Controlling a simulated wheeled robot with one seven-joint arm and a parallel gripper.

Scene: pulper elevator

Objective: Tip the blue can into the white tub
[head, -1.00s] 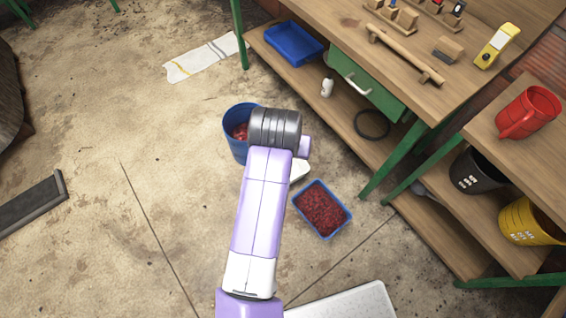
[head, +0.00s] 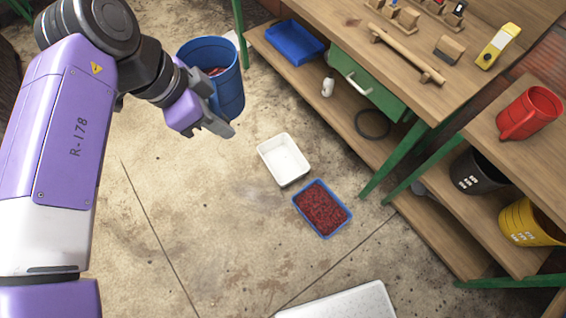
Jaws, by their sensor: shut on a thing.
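The blue can (head: 228,85) is raised off the floor in the upper left of the head view. It is close to upright, and some red stuff shows inside its mouth. My gripper (head: 218,122) is shut on the can at its near side; the exact contact is partly hidden by the gripper itself. The white tub (head: 283,158) stands on the floor, below and to the right of the can, and looks empty. The can is apart from the tub and not over it.
A blue tray (head: 347,220) of red berries lies on the floor just beyond the tub's lower right. The wooden workbench (head: 400,85) with green legs stands at the right. A red jug (head: 529,112) is on a side shelf. Floor left of the tub is clear.

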